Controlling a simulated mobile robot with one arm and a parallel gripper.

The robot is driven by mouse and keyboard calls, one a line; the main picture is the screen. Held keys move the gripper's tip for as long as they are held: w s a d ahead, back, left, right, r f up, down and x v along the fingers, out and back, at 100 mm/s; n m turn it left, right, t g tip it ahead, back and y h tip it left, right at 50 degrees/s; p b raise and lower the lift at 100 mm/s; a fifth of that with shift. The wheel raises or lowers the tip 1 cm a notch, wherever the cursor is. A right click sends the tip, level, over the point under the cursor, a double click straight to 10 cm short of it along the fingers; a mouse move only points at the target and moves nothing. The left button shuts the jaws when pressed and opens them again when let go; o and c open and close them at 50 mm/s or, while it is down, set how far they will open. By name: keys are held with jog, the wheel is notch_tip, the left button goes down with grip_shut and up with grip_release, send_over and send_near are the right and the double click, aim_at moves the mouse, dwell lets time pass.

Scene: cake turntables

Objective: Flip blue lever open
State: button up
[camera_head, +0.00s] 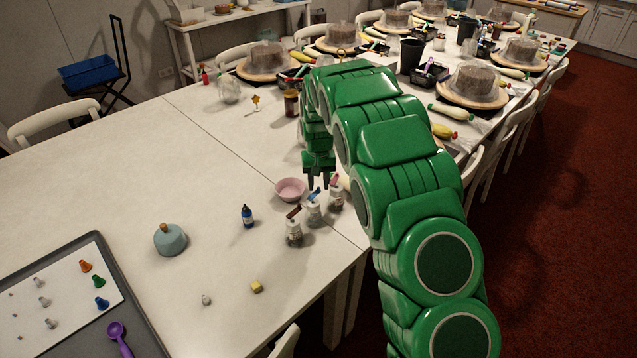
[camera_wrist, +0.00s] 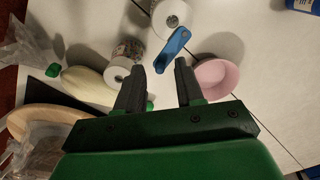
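The blue lever (camera_head: 314,192) sits on top of the middle one of three small white labelled bottles (camera_head: 313,212). In the wrist view the blue lever (camera_wrist: 174,50) lies slanted just beyond my fingertips, beside the round white top of a bottle (camera_wrist: 169,16). My gripper (camera_head: 319,183) points down above and just behind the bottles. I cannot tell whether a finger touches the lever.
A bottle with a brown lever (camera_head: 293,213) stands at front left, and one with a pink lever (camera_head: 336,180) at back right. A blue bottle (camera_head: 247,216) stands left. The table's front edge is near; its left part is mostly clear.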

aim_at(319, 188)
notch_tip(319, 188, up, 6)
jog(key=shift+r, duration=0.75)
jog(key=s+d+r, duration=0.4)
jog(key=s+r, duration=0.1)
jog(key=s, duration=0.3)
jog(key=s+d+r+m, duration=0.1)
jog(key=s+d+r, duration=0.3)
jog(key=s, duration=0.4)
jog(key=s+d+r, duration=0.4)
jog(key=s+r, duration=0.1)
jog(key=s, duration=0.3)
jog(key=s+d+g, duration=0.1)
jog(key=s+d, duration=0.2)
jog(key=s, duration=2.5)
jog(key=shift+s+d+f+g, duration=0.15)
jog(key=shift+s+g, duration=0.05)
jog(key=shift+g, duration=0.2)
